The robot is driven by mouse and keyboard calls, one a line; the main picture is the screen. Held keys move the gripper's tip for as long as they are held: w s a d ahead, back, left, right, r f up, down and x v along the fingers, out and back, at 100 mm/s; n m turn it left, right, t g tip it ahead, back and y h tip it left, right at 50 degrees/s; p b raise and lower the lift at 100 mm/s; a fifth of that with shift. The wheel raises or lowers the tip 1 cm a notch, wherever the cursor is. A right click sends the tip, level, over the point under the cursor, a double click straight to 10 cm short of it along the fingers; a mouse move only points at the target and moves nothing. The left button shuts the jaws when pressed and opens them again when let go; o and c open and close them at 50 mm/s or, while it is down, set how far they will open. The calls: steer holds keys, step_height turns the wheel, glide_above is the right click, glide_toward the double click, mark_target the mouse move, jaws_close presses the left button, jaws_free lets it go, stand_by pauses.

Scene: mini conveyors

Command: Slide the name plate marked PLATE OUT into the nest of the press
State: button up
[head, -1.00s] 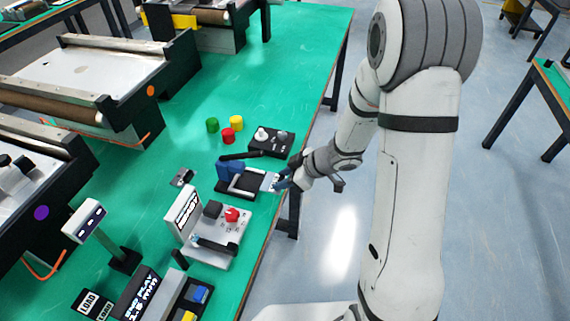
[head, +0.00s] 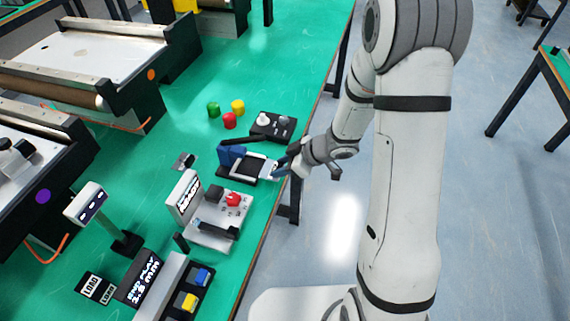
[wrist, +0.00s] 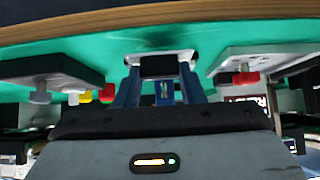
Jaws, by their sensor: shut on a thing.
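The press (head: 231,155) is blue with a black lever, on a dark base near the table's right edge. My gripper (head: 277,168) is at the press's right side, its blue fingers low over the table. It is shut on a small pale plate (head: 267,168), which I take to be the name plate. The plate lies at the open right end of the press base; how far it is in the nest I cannot tell. In the wrist view a pale-edged piece with a dark middle shows at my fingertips (wrist: 158,75). No lettering on it is readable.
A black box with knobs (head: 283,128) stands behind the press, near red, yellow and green caps (head: 237,106). A grey unit with a red knob (head: 220,228) stands in front. Conveyors (head: 95,50) fill the left. The green table's right edge is under my arm.

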steer(key=shift+a+f, duration=0.2)
steer(key=shift+f, duration=0.15)
steer(key=shift+w+a+p, duration=0.25)
steer(key=shift+w+a, duration=0.15)
steer(key=shift+a, duration=0.7)
steer(key=shift+w+a+p, duration=0.2)
steer(key=shift+w+a, duration=0.2)
steer(key=shift+a, duration=0.65)
steer(key=shift+w+a+p, duration=0.25)
steer(key=shift+w+a, duration=0.15)
steer(key=shift+a, duration=0.7)
steer(key=o, duration=1.1)
steer(key=shift+c, duration=0.2)
